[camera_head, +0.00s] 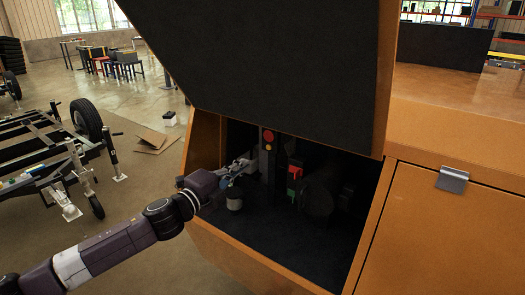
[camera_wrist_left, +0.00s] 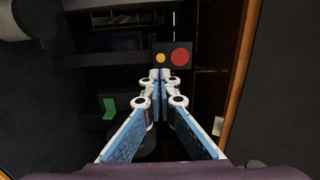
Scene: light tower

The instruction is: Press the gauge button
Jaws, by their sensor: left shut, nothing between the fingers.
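A small dark panel with a large red button (camera_head: 268,136) and a smaller yellow button (camera_head: 268,147) stands inside the open orange cabinet. In the left wrist view the red button (camera_wrist_left: 180,57) is right of the yellow button (camera_wrist_left: 160,58). I cannot tell which is the gauge button; no gauge face is readable. My left gripper (camera_head: 246,163) is inside the cabinet opening, left of and below the panel in the head view. In the wrist view its fingertips (camera_wrist_left: 160,75) are shut and empty, just below the yellow button. Contact cannot be told. My right gripper is not in view.
The raised dark lid (camera_head: 280,60) hangs over the cabinet (camera_head: 207,140). A green and red part (camera_head: 294,172) and a dark cylinder (camera_head: 318,195) are right of the panel. A grey cylindrical part (camera_head: 234,200) is below the gripper. The cabinet floor in front is clear.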

